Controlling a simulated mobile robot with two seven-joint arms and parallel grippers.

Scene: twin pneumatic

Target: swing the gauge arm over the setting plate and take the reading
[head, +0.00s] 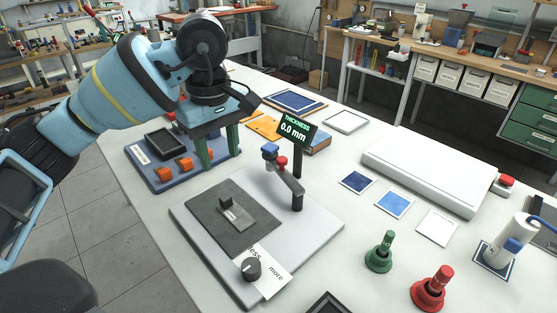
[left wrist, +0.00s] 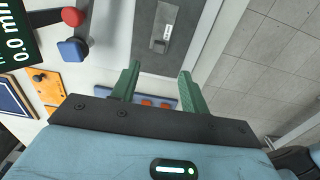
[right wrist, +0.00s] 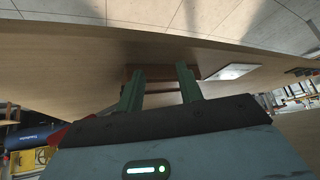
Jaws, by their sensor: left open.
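The gauge arm (head: 288,181) sits on a dark post on a light base (head: 315,225). It carries a blue knob (head: 270,149) and a red knob (head: 281,162), and reaches toward the back left. Its display (head: 294,130) reads "THICKNESS 0.0 mm". A dark grey plate (head: 205,205) with a small labelled block (head: 235,214) lies on the base, left of the arm; I cannot tell which part is the setting plate. My left gripper (head: 217,145) is open and empty, left of the gauge arm, above a blue tray. My right gripper (right wrist: 160,88) shows only in its wrist view, fingers apart.
A black dial (head: 251,268) with a "less/more" card is at the base's front. The blue tray (head: 160,183) holds orange parts. Green (head: 379,256) and red (head: 430,291) handled pieces, coloured squares and a white flat case (head: 430,170) are on the right.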

